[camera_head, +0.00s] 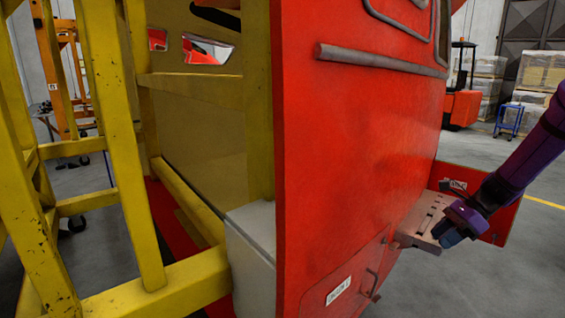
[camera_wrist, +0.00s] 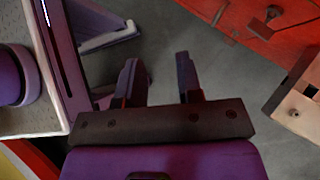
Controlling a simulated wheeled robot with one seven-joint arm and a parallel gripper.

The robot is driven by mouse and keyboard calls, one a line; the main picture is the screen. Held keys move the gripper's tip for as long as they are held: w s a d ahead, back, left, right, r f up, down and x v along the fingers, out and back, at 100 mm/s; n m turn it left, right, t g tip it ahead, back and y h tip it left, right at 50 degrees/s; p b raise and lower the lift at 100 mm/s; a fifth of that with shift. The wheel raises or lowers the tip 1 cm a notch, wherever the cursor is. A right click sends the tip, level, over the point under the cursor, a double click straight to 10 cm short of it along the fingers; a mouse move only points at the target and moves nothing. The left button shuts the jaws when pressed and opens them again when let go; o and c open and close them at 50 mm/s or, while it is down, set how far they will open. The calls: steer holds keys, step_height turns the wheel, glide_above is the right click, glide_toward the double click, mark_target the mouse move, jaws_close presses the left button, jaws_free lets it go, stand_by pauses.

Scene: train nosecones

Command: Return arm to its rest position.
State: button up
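My purple arm (camera_head: 530,150) reaches in from the right edge of the head view. My gripper (camera_head: 449,236) is at its lower end, over or beside a pale metal ledge (camera_head: 424,212) on the red nosecone (camera_head: 350,140); I cannot tell if they touch. In the wrist view my gripper (camera_wrist: 159,72) has its two dark fingers spread apart, with only grey floor between them. It holds nothing.
An open red flap (camera_head: 503,212) stands by my gripper. A labelled hatch (camera_head: 345,288) is below the ledge. A yellow frame (camera_head: 125,150) fills the left. In the wrist view a pale block (camera_wrist: 300,105) is right and a red panel (camera_wrist: 230,15) above. Floor (camera_head: 500,275) is clear.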

steer(key=s+a+r+n+t+h, duration=0.1)
steer(key=s+a+r+n+h, duration=0.55)
steer(key=s+r+n, duration=0.65)
steer(key=s+a+r+n+t+h, duration=0.1)
steer(key=s+a+r+n+t, duration=0.1)
steer(key=s, duration=0.5)
steer(key=s+a+r+n+t+h, duration=0.1)
steer(key=s+r+n+t, duration=0.1)
steer(key=s+r+n, duration=0.2)
steer(key=shift+s+a+r+n, duration=0.35)
steer(key=shift+s+r, duration=0.95)
steer(key=shift+s, duration=0.6)
